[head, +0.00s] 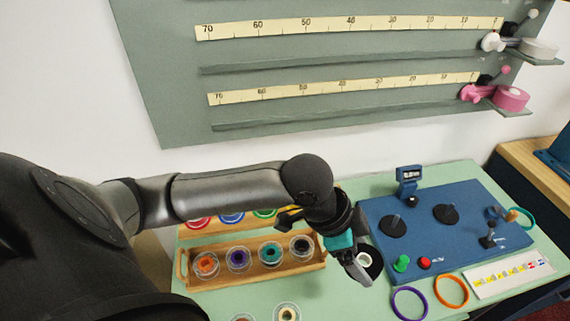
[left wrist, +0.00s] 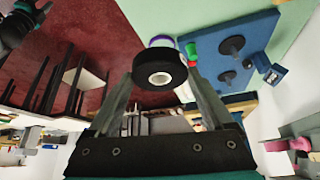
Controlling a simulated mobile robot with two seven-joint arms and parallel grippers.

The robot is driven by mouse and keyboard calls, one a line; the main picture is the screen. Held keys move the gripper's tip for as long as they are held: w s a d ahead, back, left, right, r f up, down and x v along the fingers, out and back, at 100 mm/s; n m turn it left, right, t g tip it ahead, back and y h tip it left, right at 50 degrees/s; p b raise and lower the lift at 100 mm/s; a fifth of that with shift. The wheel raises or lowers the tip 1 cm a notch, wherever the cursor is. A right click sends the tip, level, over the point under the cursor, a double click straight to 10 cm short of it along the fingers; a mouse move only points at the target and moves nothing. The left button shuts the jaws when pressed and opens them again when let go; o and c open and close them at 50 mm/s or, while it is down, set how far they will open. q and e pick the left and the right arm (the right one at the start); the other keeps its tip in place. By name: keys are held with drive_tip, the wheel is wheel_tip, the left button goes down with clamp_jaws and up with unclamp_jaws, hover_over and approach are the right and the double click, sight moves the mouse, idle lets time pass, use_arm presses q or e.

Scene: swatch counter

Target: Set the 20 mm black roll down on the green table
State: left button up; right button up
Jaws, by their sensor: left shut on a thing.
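My left gripper (head: 362,268) is shut on the black roll (head: 373,263), which has a white core. In the head view the roll is between the wooden rack and the blue board, over the green table (head: 345,302). In the left wrist view the black roll (left wrist: 160,65) sits between the fingertips of my left gripper (left wrist: 160,84), its core facing the camera. The green table (left wrist: 140,10) shows beyond it. A dark part with a teal piece (left wrist: 22,25) at the upper left looks like my right gripper; its jaws are unclear.
A wooden rack (head: 300,271) holds several coloured rolls. A purple ring (head: 409,302), an orange ring (head: 451,291) and a white card (head: 509,273) lie in front.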

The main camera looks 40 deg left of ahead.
use_arm(q)
wheel_tip(320, 180, down, 20)
drive_tip(key=b, duration=0.5)
drive_tip(key=shift+r, duration=0.1)
drive_tip(key=o, duration=1.1)
drive_tip(key=shift+o, duration=0.2)
drive_tip(key=p+v, duration=0.3)
drive_tip(key=v, duration=0.9)
